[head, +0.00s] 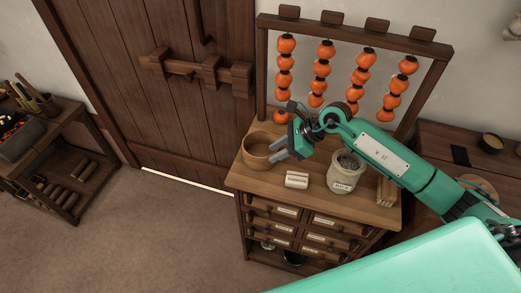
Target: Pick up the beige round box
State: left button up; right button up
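The beige round box (255,158), a tan open-topped tub, stands upright at the left end of the wooden cabinet top (262,183). My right gripper (275,149) reaches in from the right, its two grey fingers apart and pointing left at the box. The fingertips overlap the box's right side in the head view. I cannot tell whether they touch it, and part of its right rim is hidden behind them. My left gripper is not in view.
On the cabinet top, a small pale block stack (297,180), a labelled jar (345,172) and a wooden bundle (386,191) stand to the right. A wooden rack with hanging orange fruit (322,69) rises behind. A tool bench (75,150) is at the left; open floor lies between.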

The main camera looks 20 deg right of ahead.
jog(key=shift+w+p+x, duration=0.2)
jog(key=shift+p+x, duration=0.6)
jog(key=shift+x, duration=0.35)
jog(key=shift+w+p+x, duration=0.2)
jog(key=shift+p+x, duration=0.55)
jog(key=shift+x, duration=0.4)
jog(key=shift+a+f, duration=0.3)
grip_shut()
jog(key=shift+w+r, duration=0.1)
